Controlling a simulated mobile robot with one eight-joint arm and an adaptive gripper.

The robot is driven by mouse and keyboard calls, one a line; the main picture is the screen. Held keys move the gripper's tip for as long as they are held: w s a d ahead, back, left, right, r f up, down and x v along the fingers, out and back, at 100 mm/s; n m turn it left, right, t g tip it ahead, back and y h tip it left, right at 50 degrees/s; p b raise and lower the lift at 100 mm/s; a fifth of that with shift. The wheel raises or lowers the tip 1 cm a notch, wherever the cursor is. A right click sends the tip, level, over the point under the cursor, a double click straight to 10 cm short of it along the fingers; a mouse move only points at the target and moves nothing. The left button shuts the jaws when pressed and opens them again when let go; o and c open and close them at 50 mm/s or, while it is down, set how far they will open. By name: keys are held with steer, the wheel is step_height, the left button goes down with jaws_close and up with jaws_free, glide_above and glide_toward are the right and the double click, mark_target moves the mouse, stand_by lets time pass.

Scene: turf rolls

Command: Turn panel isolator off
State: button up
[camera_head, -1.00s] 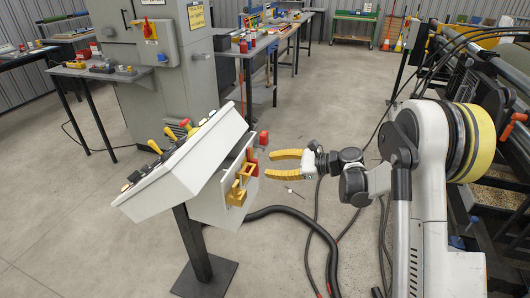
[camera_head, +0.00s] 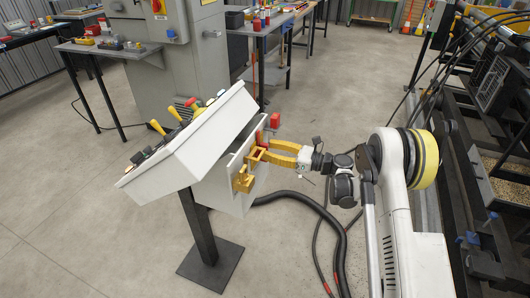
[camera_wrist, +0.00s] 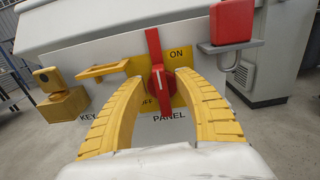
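The panel isolator is a red rotary switch (camera_wrist: 159,82) on a yellow plate (camera_wrist: 181,62) on the front of the white console. Its long red handle stands nearly upright, with a white mark on the knob. "ON" is printed at upper right, a partly hidden "OFF" at lower left, and "PANEL" below. My gripper (camera_wrist: 159,92) is open, its yellow fingers on either side of the knob; I cannot tell whether they touch it. In the head view my gripper (camera_head: 268,152) reaches the console front from the right, and the isolator is mostly hidden.
A red block (camera_wrist: 232,22) sits on a small grey bracket right of the isolator. A yellow bracket (camera_wrist: 103,70) and a yellow key block (camera_wrist: 62,105) project at left. The sloped white console (camera_head: 190,150) stands on a black post. Black cables (camera_head: 320,207) lie on the floor.

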steer(key=shift+x, duration=0.9)
jaws_close()
